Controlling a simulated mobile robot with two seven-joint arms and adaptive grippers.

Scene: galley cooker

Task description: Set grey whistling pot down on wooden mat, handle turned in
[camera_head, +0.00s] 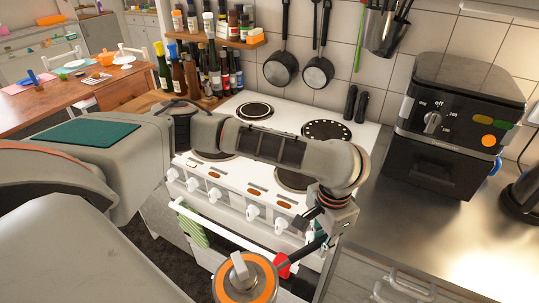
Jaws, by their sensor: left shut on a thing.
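A round grey pot (262,291) with an orange ring and a pale upright piece on top is at the bottom centre, in front of the cooker. A red part (281,264) sits at its right side, toward my gripper. My left gripper (312,247) is shut beside this red part and appears to hold the pot by its handle; the exact grip is small and partly hidden. A brown wooden surface (142,103) shows left of the cooker; I cannot tell if it is the wooden mat. My right gripper is out of view.
My left arm crosses the white cooker (352,133) and hides part of its hob. A black air fryer (436,165) stands right. The steel counter (400,228) before it is clear.

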